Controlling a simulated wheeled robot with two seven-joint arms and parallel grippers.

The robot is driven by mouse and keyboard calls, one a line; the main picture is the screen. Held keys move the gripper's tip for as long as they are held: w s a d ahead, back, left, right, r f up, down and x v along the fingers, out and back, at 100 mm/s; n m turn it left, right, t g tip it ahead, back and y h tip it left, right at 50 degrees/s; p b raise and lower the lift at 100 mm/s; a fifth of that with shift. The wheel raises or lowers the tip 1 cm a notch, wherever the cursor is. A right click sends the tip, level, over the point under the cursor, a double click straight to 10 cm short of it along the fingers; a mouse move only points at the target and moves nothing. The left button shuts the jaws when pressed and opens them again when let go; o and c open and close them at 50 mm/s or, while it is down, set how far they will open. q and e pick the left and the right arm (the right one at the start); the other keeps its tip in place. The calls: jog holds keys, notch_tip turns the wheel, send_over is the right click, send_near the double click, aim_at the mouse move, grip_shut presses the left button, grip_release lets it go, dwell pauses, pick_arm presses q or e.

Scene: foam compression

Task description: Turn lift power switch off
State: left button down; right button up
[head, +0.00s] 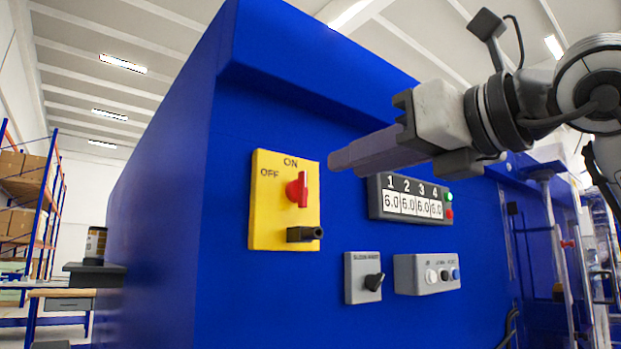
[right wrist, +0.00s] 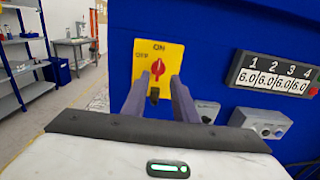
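The lift power switch is a red rotary knob (head: 298,189) on a yellow plate (head: 264,215) marked ON at the top and OFF at the left. The knob's handle stands upright, toward ON. It also shows in the right wrist view (right wrist: 158,68), between and beyond the two fingers. My right gripper (head: 335,163) comes in from the right, in front of the panel and apart from the knob. In the right wrist view its fingers (right wrist: 155,88) are spread with nothing between them. My left gripper is not in view.
A black part (head: 305,234) sticks out below the knob. A display reading 6.0 (head: 412,200), a selector box (head: 362,278) and a button box (head: 427,274) sit on the blue machine (head: 265,305) at the right. Shelves (head: 30,205) stand far left.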

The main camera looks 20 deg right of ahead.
aim_at(305, 180)
jog(key=p+x, duration=0.1)
jog(key=x, duration=0.8)
jog(key=shift+w+a+f, duration=0.1)
jog(key=shift+c, duration=0.4)
grip_shut()
